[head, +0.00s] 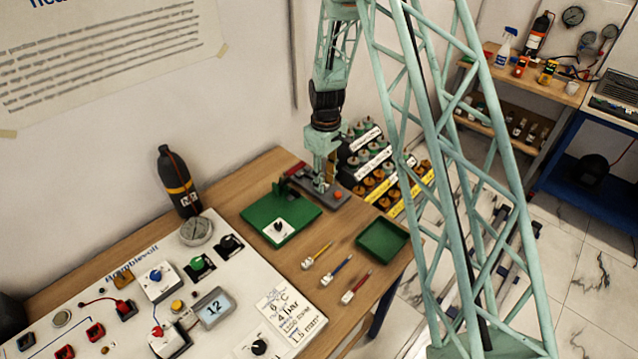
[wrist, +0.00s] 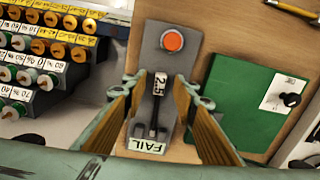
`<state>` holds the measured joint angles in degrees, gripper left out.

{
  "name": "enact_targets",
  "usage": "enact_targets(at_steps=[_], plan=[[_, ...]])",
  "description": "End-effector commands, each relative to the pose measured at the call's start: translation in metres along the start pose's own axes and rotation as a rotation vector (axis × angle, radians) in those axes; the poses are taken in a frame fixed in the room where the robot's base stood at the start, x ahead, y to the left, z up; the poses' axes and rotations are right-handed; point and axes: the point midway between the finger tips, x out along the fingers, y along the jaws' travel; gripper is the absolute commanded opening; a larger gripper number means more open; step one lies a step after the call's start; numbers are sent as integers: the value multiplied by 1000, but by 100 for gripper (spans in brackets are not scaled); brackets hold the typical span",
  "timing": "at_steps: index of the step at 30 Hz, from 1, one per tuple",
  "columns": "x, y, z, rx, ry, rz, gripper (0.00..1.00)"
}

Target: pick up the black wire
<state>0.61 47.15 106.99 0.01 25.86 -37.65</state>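In the wrist view, a short black wire (wrist: 154,120) with a white tag (wrist: 160,83) reading about 2.5 lies along a grey fixture (wrist: 185,42). The fixture has a round orange button (wrist: 172,41) and a FAIL label (wrist: 146,146). My gripper (wrist: 155,92) is open, one yellow-padded finger on each side of the wire, with a gap to both. I cannot tell how far the fingertips are above the fixture. In the head view, my gripper (head: 324,178) points down over the grey fixture (head: 328,203) and hides the wire there.
A green board (head: 262,222) is beside the fixture, and a green tray (head: 383,241) lies nearer the table edge. Yellow (head: 318,256), blue (head: 337,270) and red (head: 356,287) tagged pieces lie on the wood. A rack of spools (head: 378,170) stands close behind the fixture.

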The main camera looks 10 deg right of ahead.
Motion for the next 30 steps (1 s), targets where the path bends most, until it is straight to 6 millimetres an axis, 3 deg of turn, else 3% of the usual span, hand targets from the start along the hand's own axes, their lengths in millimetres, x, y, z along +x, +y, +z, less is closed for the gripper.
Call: enact_targets(at_steps=[8,16,30], plan=[[0,0,0,0,0,0,26],[0,0,0,0,0,0,3],[-3,0,0,0,1,0,3]])
